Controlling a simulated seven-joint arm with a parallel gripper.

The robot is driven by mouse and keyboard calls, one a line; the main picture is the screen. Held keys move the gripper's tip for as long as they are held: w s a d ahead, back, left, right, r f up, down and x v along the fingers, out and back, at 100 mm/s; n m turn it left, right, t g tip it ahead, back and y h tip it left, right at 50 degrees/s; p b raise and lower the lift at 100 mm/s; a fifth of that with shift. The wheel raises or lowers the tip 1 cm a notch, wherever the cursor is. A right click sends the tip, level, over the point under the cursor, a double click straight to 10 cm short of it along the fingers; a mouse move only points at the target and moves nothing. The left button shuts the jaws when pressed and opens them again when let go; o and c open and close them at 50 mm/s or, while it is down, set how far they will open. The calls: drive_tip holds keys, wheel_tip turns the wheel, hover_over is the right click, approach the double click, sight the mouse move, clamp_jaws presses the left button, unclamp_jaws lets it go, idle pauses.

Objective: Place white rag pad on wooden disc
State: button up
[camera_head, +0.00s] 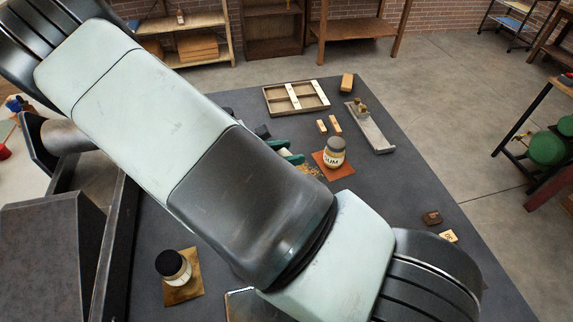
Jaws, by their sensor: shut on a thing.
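My own arm crosses the view from the upper left to the lower right and covers much of the table. I do not see my gripper; it is hidden behind the arm or outside the picture. I cannot make out the white rag pad or the wooden disc. Partly hidden behind the arm's upper edge are dark green bars (291,157); I cannot tell what they belong to.
On the dark table (235,97) stand a GUM jar (334,155) on an orange-brown mat and a black-lidded jar (173,266) on a tan mat. A divided wooden tray (270,101), a narrow metal tray (380,140) and small blocks (432,217) lie around the edges.

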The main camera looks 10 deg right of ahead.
drive_tip(key=shift+f, duration=2.1)
drive_tip(key=shift+f, duration=0.1)
drive_tip(key=o, duration=1)
